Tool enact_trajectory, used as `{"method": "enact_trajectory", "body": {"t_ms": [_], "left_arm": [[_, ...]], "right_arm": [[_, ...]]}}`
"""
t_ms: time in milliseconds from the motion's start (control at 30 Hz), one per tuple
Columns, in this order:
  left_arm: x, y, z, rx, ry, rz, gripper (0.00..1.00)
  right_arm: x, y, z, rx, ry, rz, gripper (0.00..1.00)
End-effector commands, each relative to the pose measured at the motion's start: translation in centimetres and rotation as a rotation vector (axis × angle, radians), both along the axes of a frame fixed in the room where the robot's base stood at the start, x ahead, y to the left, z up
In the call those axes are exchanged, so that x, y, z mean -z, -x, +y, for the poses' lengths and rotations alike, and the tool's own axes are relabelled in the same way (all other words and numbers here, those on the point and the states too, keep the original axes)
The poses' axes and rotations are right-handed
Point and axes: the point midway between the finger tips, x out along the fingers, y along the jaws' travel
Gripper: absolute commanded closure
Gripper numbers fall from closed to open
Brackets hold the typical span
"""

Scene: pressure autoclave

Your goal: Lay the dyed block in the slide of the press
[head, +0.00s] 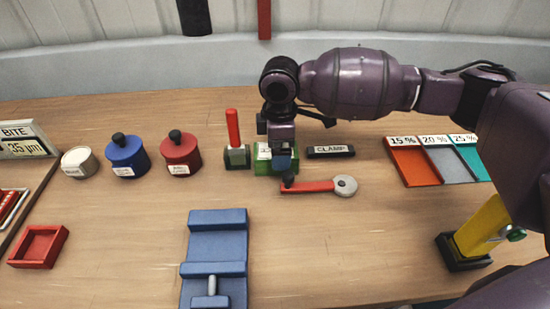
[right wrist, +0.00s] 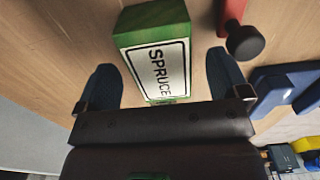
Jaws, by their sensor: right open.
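The green block (head: 262,158), with a white label reading SPRUCE in the right wrist view (right wrist: 155,60), sits on the table in the middle of the head view, partly hidden by my gripper. My right gripper (head: 283,165) is over its right side. In the right wrist view the open fingers (right wrist: 165,75) stand on either side of the block, with a gap to each. A blue fixture with raised cross bars and a grey rod (head: 217,245), which looks like the press with its slide, stands at the front. Its slide is empty. My left gripper is not in view.
A red lever (head: 315,187) with a dark knob lies close to the block, below the CLAMP plate (head: 330,151). A red-handled tool (head: 233,135) stands just left. Blue (head: 127,160) and red (head: 181,158) pots stand further left. Colour trays (head: 410,165) lie right.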

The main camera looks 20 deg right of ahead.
Motion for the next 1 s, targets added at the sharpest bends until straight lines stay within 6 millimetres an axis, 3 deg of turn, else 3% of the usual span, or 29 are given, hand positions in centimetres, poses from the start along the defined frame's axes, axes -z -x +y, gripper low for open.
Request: {"method": "enact_trajectory", "body": {"t_ms": [100, 367, 767, 1000], "left_arm": [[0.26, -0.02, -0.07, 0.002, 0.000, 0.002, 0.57], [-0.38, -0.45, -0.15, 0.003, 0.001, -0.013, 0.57], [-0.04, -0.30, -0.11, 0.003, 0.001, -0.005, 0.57], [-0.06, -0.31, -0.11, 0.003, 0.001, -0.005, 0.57]], "right_arm": [[1.62, 0.00, 0.03, 0.000, -0.001, 0.004, 0.06], [1.59, -0.02, 0.03, 0.000, -0.001, 0.000, 0.08], [1.56, -0.03, 0.05, 0.000, -0.002, -0.002, 0.69], [1.38, -0.05, 0.06, 0.000, -0.002, -0.002, 0.69]]}}
